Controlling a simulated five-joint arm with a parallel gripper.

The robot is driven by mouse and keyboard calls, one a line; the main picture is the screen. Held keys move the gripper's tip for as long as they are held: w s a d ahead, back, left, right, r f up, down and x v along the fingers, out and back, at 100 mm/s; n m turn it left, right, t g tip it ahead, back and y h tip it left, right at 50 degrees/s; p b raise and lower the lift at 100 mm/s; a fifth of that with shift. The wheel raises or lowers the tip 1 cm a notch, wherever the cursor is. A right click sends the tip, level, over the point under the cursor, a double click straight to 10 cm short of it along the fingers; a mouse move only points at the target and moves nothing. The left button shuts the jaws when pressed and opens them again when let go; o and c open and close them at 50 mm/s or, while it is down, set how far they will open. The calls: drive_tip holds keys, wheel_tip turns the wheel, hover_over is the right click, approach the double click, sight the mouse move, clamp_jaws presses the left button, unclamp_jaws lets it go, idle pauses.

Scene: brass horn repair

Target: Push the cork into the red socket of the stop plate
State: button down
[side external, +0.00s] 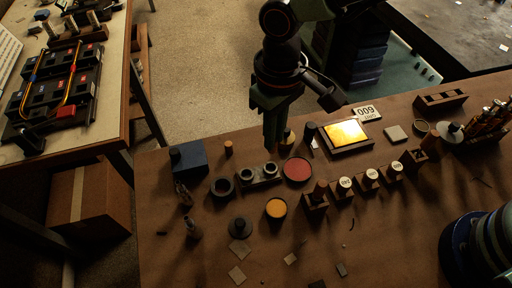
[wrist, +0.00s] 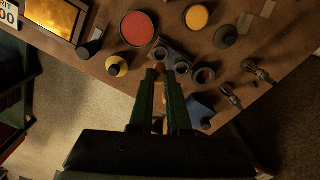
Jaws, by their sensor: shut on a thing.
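The stop plate (side external: 259,180) is a small dark block with two round, light-rimmed sockets, lying mid-bench. It also shows in the wrist view (wrist: 173,55), just beyond my fingertips. I cannot make out a red colour on either socket. My gripper (side external: 270,146) points down just behind the plate. In the wrist view my gripper (wrist: 159,72) is shut on a small orange-brown piece, the cork (wrist: 158,68), close to the left socket. The fingers hide most of the cork, and I cannot tell whether it touches the plate.
A red disc (side external: 297,169) lies right of the plate and a dark ring (side external: 222,187) left of it. A blue block (side external: 188,157) and an orange-brown cylinder (side external: 228,148) stand behind left. A yellow-topped pot (side external: 276,208) is in front.

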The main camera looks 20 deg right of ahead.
sight(273, 152)
drive_tip(key=shift+s+f, duration=0.1)
idle(0.3)
drive_tip(key=shift+f, duration=2.35)
drive_tip(key=shift+f, duration=1.4)
drive_tip(key=shift+c, duration=2.4)
unclamp_jaws()
drive_tip(key=shift+r, duration=0.1)
drive_tip(key=shift+r, duration=3.4)
